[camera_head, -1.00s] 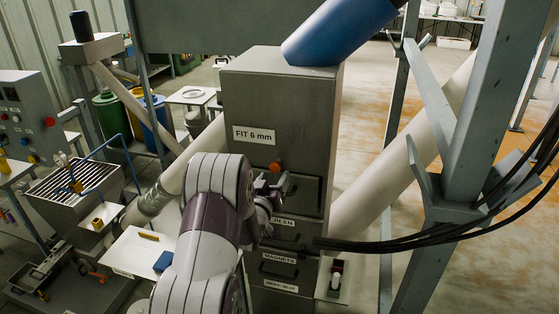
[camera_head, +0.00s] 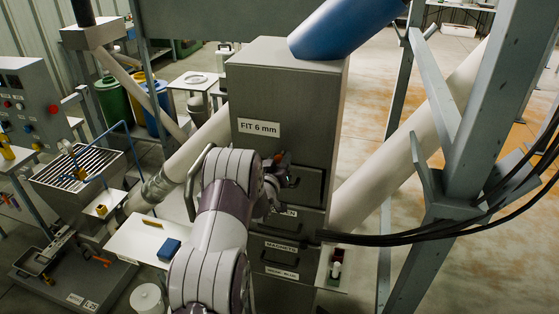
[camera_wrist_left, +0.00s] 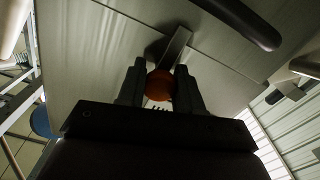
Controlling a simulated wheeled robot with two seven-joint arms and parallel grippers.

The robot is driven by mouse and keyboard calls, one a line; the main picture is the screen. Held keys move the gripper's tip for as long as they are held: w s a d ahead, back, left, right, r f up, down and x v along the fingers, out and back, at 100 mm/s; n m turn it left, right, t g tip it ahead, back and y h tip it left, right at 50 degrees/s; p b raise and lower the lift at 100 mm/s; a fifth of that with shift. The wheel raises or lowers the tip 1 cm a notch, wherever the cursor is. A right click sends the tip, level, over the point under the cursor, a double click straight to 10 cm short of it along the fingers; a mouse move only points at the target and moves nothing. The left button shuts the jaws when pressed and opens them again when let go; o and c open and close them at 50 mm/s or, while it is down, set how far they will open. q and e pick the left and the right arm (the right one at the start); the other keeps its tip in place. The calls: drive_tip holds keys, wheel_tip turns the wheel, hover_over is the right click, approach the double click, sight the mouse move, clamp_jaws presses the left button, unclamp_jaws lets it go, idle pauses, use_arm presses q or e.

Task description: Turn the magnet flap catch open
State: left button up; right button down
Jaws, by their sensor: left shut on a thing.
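My left gripper (camera_head: 282,168) is at the front of the grey cabinet (camera_head: 265,90), beside the dark handle of a front panel. In the left wrist view my left gripper (camera_wrist_left: 159,92) is shut on the orange knob (camera_wrist_left: 159,85) of a catch. A flat metal lever (camera_wrist_left: 178,45) runs from behind the knob, tilted up to the right against the panel. In the head view the gripper largely hides the catch. My right gripper is in neither view.
A MAGNETS label (camera_head: 281,246) is on a lower front of the cabinet. A blue pipe (camera_head: 345,28) enters its top. Black cables (camera_head: 420,238) and a steel post (camera_head: 470,140) stand to the right. A white table (camera_head: 145,238) is at the left.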

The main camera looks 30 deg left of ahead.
use_arm(q)
drive_tip(key=shift+f+b, duration=0.1)
drive_tip(key=shift+b, duration=0.25)
drive_tip(key=m+b, duration=0.2)
drive_tip(key=b, duration=0.2)
drive_tip(key=m+b, duration=0.3)
drive_tip(key=b, duration=0.2)
drive_tip(key=m+b, duration=0.3)
drive_tip(key=b, duration=0.1)
drive_tip(key=shift+f+b, duration=0.35)
drive_tip(key=shift+b, duration=0.05)
drive_tip(key=m+b, duration=0.3)
drive_tip(key=b, duration=0.2)
drive_tip(key=m+b, duration=0.4)
drive_tip(key=b, duration=0.2)
drive_tip(key=shift+a+r+m, duration=0.1)
drive_tip(key=shift+r+m, duration=0.1)
drive_tip(key=shift+m, duration=0.1)
drive_tip(key=shift+r+m+b, duration=0.2)
drive_tip(key=shift+m+b, duration=0.9)
drive_tip(key=shift+b, duration=0.2)
drive_tip(key=o, duration=1)
drive_tip(key=shift+s+r, duration=0.1)
